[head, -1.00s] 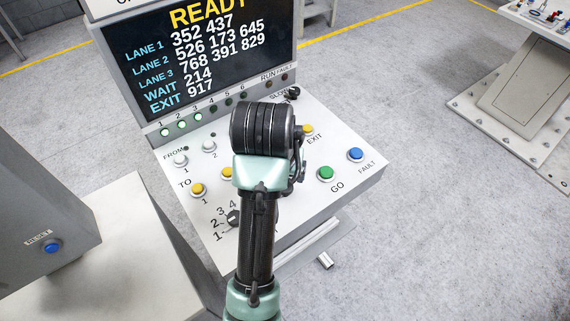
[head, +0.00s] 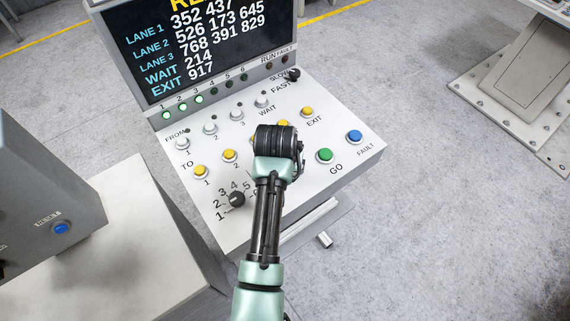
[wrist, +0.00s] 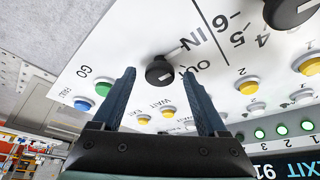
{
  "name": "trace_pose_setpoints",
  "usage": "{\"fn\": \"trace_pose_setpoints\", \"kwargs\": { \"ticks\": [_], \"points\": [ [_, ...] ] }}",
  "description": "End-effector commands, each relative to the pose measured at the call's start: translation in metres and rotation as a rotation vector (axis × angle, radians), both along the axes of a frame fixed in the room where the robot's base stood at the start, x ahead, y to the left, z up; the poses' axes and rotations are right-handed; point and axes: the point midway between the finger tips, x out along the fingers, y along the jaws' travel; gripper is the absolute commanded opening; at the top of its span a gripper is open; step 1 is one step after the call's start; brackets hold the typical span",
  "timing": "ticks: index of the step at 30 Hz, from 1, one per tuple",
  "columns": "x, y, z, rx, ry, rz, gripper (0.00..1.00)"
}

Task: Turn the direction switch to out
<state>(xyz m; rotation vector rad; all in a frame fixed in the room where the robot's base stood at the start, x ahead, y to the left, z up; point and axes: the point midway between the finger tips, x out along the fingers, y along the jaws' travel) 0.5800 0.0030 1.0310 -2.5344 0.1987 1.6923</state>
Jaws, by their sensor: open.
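The direction switch (wrist: 158,72) is a black round knob on the white panel, in the wrist view. The labels IN and OUT stand beside it; its pointer appears to reach toward IN. My gripper (wrist: 159,71) is open, with one dark finger on each side of the knob in the picture. I cannot tell whether the fingers touch it. In the head view my arm covers the switch and the fingertips.
The console panel (head: 325,124) also carries a numbered dial (head: 236,199), yellow buttons, a green GO button (head: 325,156), a blue FAULT button (head: 354,136) and a SLOW/FAST knob (head: 293,75). A screen (head: 190,45) rises behind it. A grey cabinet (head: 45,200) stands at left.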

Motion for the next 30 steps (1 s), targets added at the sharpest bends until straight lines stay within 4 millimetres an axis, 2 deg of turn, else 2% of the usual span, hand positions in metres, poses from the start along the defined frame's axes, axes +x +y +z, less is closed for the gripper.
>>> {"fn": "trace_pose_setpoints", "kwargs": {
  "ticks": [8,18,21,30],
  "points": [
    [0.0004,-0.0004,-0.0012,0.000,0.000,0.000,0.76],
    [0.0003,-0.0002,-0.0010,0.000,0.000,0.000,0.15],
    [0.0003,-0.0002,-0.0010,-0.001,0.001,0.000,0.00],
    [0.0003,0.0002,-0.0007,-0.001,0.001,-0.029,0.00]
  ]
}}
